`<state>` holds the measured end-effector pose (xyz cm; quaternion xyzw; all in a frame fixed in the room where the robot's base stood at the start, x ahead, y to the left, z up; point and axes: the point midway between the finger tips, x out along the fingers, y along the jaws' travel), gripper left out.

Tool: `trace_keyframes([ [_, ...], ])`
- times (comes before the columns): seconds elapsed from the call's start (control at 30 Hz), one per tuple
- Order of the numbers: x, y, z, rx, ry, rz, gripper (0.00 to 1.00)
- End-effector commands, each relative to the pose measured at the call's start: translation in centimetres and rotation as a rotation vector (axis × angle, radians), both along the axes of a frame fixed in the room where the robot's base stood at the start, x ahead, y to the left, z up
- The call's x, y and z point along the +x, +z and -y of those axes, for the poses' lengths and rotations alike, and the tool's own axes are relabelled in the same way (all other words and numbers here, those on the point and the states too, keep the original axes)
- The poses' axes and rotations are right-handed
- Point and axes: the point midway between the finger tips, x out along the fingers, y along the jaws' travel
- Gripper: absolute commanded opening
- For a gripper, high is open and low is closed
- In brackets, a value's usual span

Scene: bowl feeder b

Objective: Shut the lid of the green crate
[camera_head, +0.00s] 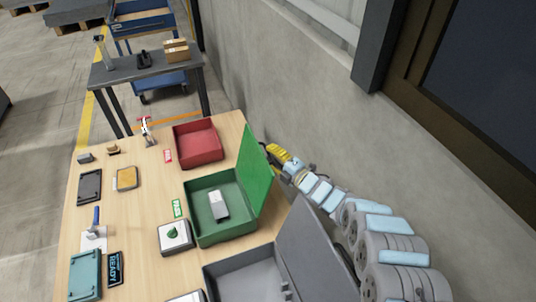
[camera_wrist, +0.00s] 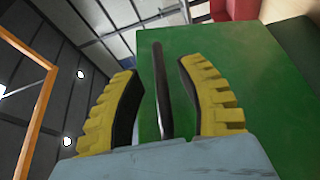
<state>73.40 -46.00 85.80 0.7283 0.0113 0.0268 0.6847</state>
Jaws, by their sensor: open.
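The green crate (camera_head: 198,232) stands on the wooden table with its green lid (camera_head: 256,172) raised on the right side, tilted open. A grey-white block (camera_head: 219,206) lies inside the crate. My gripper (camera_head: 270,150) is behind the lid, on its wall side near the far edge. In the wrist view my gripper (camera_wrist: 165,95) has its yellow, black-padded fingers apart. A dark bar (camera_wrist: 160,90) shows between the fingers, in front of the green lid (camera_wrist: 235,85). I cannot tell whether the fingers touch the lid.
A red crate (camera_head: 198,146) stands beyond the green one, and a grey crate (camera_head: 243,282) with a raised lid (camera_head: 312,255) stands nearer. A green-knobbed box (camera_head: 174,236) sits left of the green crate. The concrete wall (camera_head: 300,110) bounds the right side.

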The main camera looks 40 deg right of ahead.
Motion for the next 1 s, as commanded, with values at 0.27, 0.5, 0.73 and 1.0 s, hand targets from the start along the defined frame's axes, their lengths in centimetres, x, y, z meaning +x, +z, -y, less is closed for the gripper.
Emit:
trace_keyframes([
  [0.27, 1.4, -0.1, -0.1, 0.0, -0.001, -0.002, 0.39],
  [0.5, 1.5, 0.0, -0.1, 0.0, -0.001, -0.002, 0.39],
  [0.73, 1.4, 0.0, -0.1, 0.0, -0.001, -0.002, 0.0],
  [1.0, 1.5, 0.0, -0.1, 0.0, -0.001, -0.002, 0.0],
])
